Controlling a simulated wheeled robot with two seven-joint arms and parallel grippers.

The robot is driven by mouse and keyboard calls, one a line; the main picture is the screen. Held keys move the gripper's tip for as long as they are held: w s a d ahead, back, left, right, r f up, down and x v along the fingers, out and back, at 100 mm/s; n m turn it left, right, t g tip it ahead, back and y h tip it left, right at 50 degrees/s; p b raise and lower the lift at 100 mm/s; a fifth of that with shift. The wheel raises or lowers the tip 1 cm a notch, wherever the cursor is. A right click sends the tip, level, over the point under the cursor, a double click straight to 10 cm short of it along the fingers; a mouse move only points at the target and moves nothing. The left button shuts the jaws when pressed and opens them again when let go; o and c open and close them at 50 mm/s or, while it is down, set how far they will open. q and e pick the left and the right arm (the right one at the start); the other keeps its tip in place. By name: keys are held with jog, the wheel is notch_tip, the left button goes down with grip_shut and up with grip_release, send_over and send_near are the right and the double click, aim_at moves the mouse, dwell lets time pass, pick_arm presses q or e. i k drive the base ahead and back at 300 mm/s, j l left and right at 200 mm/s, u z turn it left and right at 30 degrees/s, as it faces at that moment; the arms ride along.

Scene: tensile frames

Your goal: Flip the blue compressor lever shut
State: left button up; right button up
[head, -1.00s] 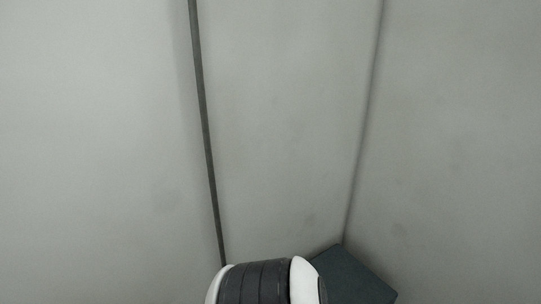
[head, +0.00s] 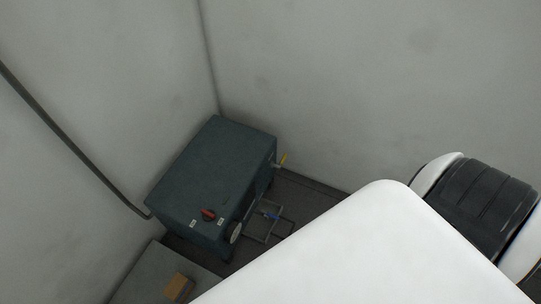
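The compressor (head: 215,170) is a dark teal box in the corner between two walls. A small blue lever (head: 270,215) shows low at its right side, by thin grey pipework near the floor. It is too small for me to tell which way it is turned. A yellow lever (head: 283,160) sticks out higher on the box's right side. A red knob (head: 208,214) and a round gauge (head: 236,232) are at the near end. Neither gripper is in view. A white and black part of my own arm fills the lower right.
A grey box or ledge (head: 150,268) with a small brown block (head: 178,287) stands at the lower left. A dark pipe (head: 75,145) runs down the left wall. A strip of dark floor (head: 305,200) is bare right of the compressor.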

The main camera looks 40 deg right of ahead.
aim_at(263, 212)
jog(key=k+z, duration=0.1)
jog(key=z, duration=0.95)
